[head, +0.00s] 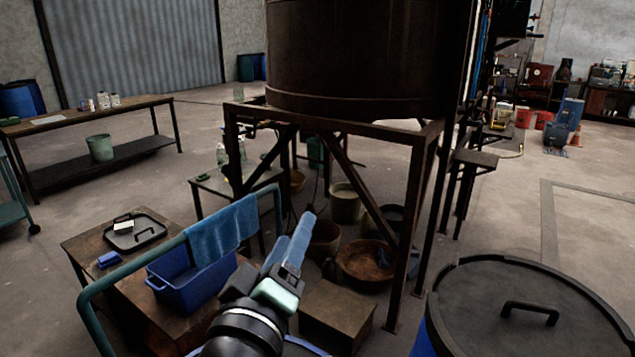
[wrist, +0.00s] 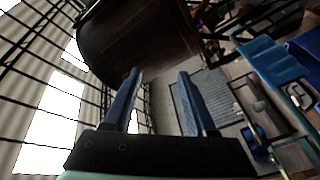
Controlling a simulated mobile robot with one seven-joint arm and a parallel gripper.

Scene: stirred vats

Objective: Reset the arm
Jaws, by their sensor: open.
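My gripper (head: 295,243) is raised in the lower middle of the head view, with its blue fingers pointing up and away. In the wrist view my gripper (wrist: 160,88) shows its two blue fingers spread apart with nothing between them. It is open and empty. In the head view it is in front of the dark vat stand and to the right of a blue cloth (head: 222,231) hung on a teal rail (head: 128,268). I cannot tell the exact gap to the rail.
A large dark vat (head: 365,50) stands on a metal frame (head: 415,200). Buckets and a brown bowl (head: 365,262) sit below it. A lidded drum (head: 525,310) stands at right.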

